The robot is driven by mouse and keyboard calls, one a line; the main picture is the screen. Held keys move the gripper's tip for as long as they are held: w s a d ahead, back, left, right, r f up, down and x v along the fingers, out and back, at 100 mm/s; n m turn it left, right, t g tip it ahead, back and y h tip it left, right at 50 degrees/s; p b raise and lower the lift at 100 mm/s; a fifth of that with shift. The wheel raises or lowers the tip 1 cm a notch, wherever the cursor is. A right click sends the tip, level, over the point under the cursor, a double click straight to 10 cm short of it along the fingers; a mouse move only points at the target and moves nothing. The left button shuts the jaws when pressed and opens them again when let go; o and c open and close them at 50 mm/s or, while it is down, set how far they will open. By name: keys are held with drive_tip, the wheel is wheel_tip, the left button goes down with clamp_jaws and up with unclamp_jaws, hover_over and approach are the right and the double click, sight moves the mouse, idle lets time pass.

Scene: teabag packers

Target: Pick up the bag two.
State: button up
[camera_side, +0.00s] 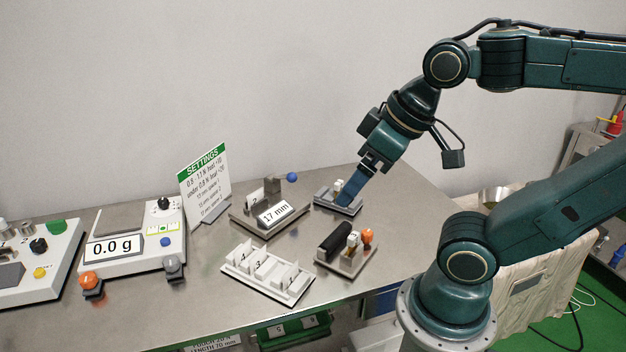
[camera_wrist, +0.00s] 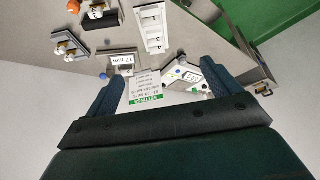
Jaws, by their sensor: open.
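My gripper (camera_side: 358,190) points down at a small grey fixture (camera_side: 327,207) holding small white pieces (camera_side: 338,186). One blue finger hides part of this fixture; I cannot tell whether it touches anything. In the wrist view, my gripper (camera_wrist: 162,71) has its fingers wide apart with no bag between them. A small white piece that seems to read 2 (camera_side: 256,197) stands at the back left of the 17 mm station (camera_side: 273,217), left of my gripper. I cannot tell for sure that it is bag two. White pieces also stand in a numbered rack (camera_side: 290,296).
A block with a black roller and orange knob (camera_side: 368,236) stands in front of my gripper. The settings sign (camera_side: 204,184) and the 0.0 g scale (camera_side: 136,239) stand to the left. The table's right end beyond the small fixture is bare.

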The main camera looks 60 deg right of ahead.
drive_tip(key=shift+w, duration=0.15)
drive_tip(key=m+g+h, duration=0.1)
drive_tip(key=m, duration=0.1)
hover_over(256, 191)
drive_tip(key=s+a, duration=0.1)
drive_tip(key=s, duration=0.4)
wheel_tip(256, 191, down, 16)
drive_tip(key=shift+x, duration=4.25)
